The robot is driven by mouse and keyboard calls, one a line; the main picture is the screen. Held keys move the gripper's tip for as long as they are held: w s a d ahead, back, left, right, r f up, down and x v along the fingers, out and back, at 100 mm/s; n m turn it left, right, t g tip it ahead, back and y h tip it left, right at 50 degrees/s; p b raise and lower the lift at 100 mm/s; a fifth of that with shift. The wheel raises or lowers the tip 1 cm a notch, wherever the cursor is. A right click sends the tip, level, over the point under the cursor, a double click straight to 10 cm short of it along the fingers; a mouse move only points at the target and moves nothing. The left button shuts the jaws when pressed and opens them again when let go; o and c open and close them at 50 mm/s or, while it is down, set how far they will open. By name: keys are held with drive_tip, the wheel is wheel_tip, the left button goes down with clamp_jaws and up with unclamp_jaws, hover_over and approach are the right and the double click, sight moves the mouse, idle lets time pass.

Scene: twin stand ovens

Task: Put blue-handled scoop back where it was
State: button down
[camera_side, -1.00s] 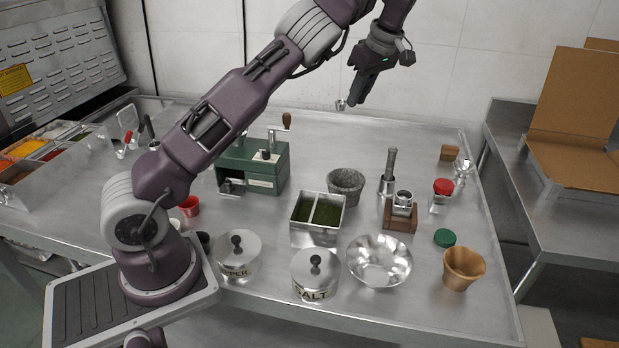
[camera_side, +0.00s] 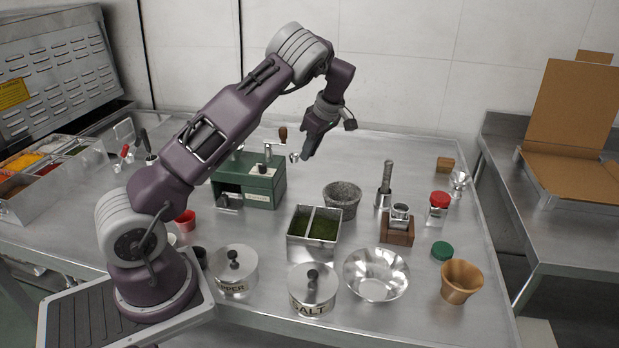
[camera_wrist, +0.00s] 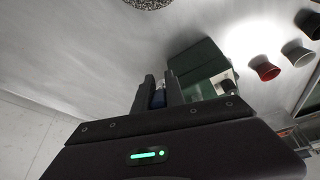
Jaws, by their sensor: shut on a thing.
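My gripper (camera_side: 306,156) is shut on the blue-handled scoop and holds it in the air near the right end of the green machine. In the side view the scoop's small metal bowl (camera_side: 293,157) pokes out to the left of the fingertips. In the wrist view the blue handle (camera_wrist: 158,98) shows between the two dark fingers of my gripper (camera_wrist: 158,92); the rest of the scoop is hidden there.
The green machine (camera_side: 262,190) has an upright crank knob. A stone mortar (camera_side: 342,198) and a two-part herb tin (camera_side: 299,241) stand right of it. A red cup (camera_side: 185,221) is near my base. The ingredient tray (camera_side: 38,201) is far left, with handled utensils beside it.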

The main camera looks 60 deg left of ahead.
wheel_tip(320, 180, down, 9)
drive_tip(key=shift+r, duration=0.1)
idle(0.3)
drive_tip(key=c, duration=1.4)
unclamp_jaws()
